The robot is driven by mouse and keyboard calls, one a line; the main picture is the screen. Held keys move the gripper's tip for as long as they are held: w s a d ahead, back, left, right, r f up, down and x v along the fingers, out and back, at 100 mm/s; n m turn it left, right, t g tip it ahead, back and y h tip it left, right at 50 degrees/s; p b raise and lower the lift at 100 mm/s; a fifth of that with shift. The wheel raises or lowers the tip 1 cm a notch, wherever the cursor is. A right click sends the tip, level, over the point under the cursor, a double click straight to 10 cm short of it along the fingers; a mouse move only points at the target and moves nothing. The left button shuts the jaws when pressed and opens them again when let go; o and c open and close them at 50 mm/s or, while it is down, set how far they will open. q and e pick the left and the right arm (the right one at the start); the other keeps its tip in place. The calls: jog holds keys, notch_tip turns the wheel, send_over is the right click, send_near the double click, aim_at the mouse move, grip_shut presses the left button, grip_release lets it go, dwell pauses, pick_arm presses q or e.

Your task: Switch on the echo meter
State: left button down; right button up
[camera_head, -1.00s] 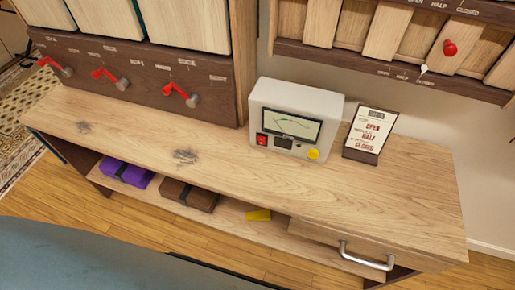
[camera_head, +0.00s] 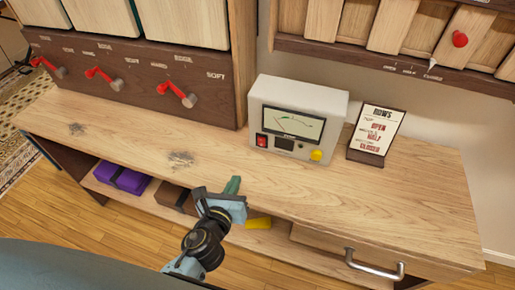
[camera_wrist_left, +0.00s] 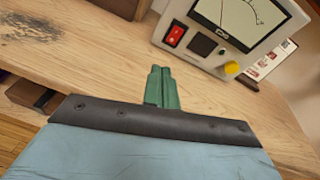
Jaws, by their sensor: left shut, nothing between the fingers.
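The echo meter (camera_head: 293,119) is a white box standing on the wooden bench top. Its front has a dial window, a red rocker switch (camera_head: 262,140) at lower left, a dark square beside it and a yellow knob (camera_head: 316,155) at lower right. My left gripper (camera_head: 233,184) is over the bench's front edge, in front of the meter and apart from it. Its green fingers are shut together and empty. In the left wrist view the fingers (camera_wrist_left: 161,82) point toward the meter, with the red switch (camera_wrist_left: 174,36) just beyond them. My right gripper is not in view.
A sign card (camera_head: 377,134) stands right of the meter. Red levers (camera_head: 104,78) line the dark panel at the left. The shelf below holds a purple bundle (camera_head: 122,177), a brown bundle and a yellow piece (camera_head: 258,223). A drawer handle (camera_head: 375,266) sticks out at lower right.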

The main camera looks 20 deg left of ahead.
pick_arm(q)
jog(key=m, duration=0.1)
jog(key=d+m, duration=0.1)
jog(key=m+h, duration=0.1)
jog(key=shift+w+d+r+t, duration=0.25)
jog(key=shift+d+r+t, duration=0.05)
jog(key=shift+d+r, duration=0.1)
jog(key=shift+w, duration=0.1)
send_near(261, 140)
jog(key=w, duration=0.2)
jog(key=w+f, duration=0.1)
jog(key=w, duration=0.2)
jog(key=shift+w+f, duration=0.1)
jog(key=shift+f, duration=0.1)
jog(key=shift+w, duration=0.6)
jog(key=shift+r, duration=0.1)
